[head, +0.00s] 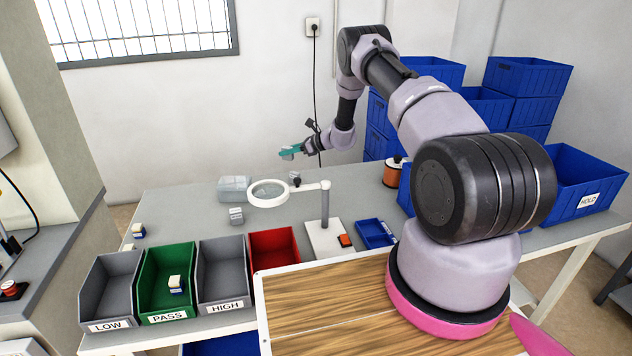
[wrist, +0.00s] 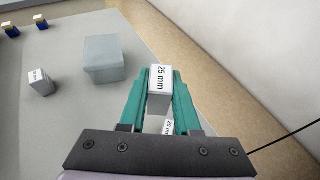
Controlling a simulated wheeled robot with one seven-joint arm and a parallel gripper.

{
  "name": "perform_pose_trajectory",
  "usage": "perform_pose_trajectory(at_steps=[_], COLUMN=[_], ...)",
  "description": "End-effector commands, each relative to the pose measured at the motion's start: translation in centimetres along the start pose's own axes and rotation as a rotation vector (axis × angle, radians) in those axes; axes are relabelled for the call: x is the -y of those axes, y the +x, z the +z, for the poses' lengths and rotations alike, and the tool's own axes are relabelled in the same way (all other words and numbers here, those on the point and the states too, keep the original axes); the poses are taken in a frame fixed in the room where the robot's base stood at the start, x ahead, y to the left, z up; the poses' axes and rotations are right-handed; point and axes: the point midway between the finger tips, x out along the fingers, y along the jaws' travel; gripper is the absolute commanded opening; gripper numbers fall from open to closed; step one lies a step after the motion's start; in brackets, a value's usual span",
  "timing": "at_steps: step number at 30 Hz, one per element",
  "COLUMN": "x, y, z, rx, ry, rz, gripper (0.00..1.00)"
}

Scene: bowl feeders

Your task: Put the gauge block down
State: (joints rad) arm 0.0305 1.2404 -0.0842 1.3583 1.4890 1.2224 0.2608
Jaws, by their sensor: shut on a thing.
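My gripper (head: 290,151) has teal fingers and is held up above the far part of the grey table in the head view. In the wrist view my gripper (wrist: 160,98) is shut on a pale gauge block (wrist: 160,80) marked "25 mm", which sits between the fingertips. Another block (wrist: 168,126) marked "20 mm" shows lower down between the fingers, partly hidden. A further small labelled block (wrist: 42,82) stands on the table to the left; its label is too small to read. A small grey block (head: 236,215) stands on the table in the head view.
A pale grey box (wrist: 104,60) stands left of the held block. A ring magnifier (head: 268,193) on a post stands mid-table. Bins LOW (head: 108,325), PASS (head: 168,317), HIGH (head: 223,308) and a red bin (head: 274,240) line the front. A blue tray (head: 376,233) lies right.

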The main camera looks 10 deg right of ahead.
Motion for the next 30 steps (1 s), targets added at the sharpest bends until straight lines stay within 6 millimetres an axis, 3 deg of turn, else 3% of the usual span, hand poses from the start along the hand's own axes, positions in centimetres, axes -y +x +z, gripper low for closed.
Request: perform_pose_trajectory(at_steps=[6,15,24,30], x=[4.9,7.6,7.7,7.8], y=[-4.1,-8.1,-6.6,-6.0], z=[-2.4,-5.3,-10.1,-11.6], rx=[-0.001,0.001,0.001,0.003], ry=[0.136,0.228,0.237,0.235], rz=[-0.317,-0.545,-0.567,-0.566], gripper=[0.0,0.0,0.0,0.0])
